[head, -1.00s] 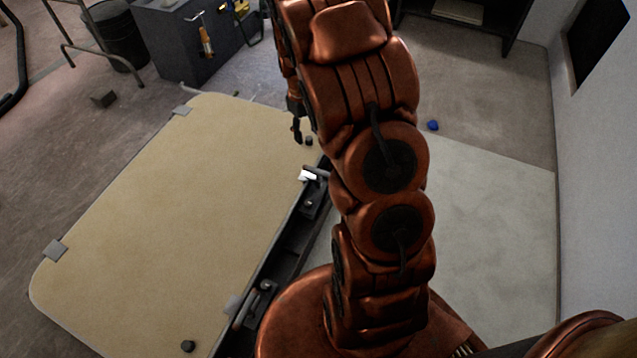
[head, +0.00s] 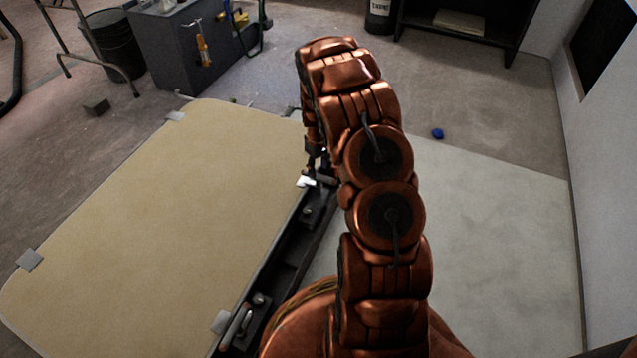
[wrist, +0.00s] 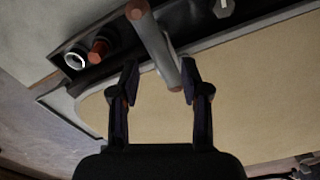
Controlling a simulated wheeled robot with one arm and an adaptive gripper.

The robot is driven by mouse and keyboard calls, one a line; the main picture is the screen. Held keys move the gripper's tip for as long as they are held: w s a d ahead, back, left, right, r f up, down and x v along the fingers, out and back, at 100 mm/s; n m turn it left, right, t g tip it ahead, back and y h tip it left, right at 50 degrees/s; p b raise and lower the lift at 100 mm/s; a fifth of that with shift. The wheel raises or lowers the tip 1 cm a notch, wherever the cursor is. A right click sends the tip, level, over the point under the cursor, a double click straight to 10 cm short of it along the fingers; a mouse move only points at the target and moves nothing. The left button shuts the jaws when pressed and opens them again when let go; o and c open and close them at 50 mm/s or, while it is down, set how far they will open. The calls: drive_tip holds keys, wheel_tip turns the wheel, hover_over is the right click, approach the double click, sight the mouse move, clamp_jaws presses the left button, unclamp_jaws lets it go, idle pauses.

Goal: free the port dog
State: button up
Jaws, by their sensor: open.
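A tan hatch panel (head: 150,210) lies flat, with a dark channel (head: 290,240) along its right edge. A far dog with a grey lever (head: 322,180) and a near dog (head: 238,325) sit along this channel; I cannot tell from labels which is port. My gripper (head: 318,165) is down at the far dog, partly hidden by my arm. In the wrist view my gripper (wrist: 160,82) is open. The lever (wrist: 157,45), a grey bar with a brownish end, reaches between its fingertips; firm contact is not visible.
A reddish-brown fitting (wrist: 100,48), a white-rimmed round fitting (wrist: 75,59) and a grey nut (wrist: 224,8) sit in the dark channel near the lever. A grey cabinet (head: 180,50) with tools stands behind. A small blue object (head: 438,133) lies on the floor to the right.

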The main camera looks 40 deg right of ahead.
sight(318, 176)
wheel_tip(318, 176, down, 7)
drive_tip(key=shift+f+b, duration=0.1)
drive_tip(key=shift+b, duration=1.1)
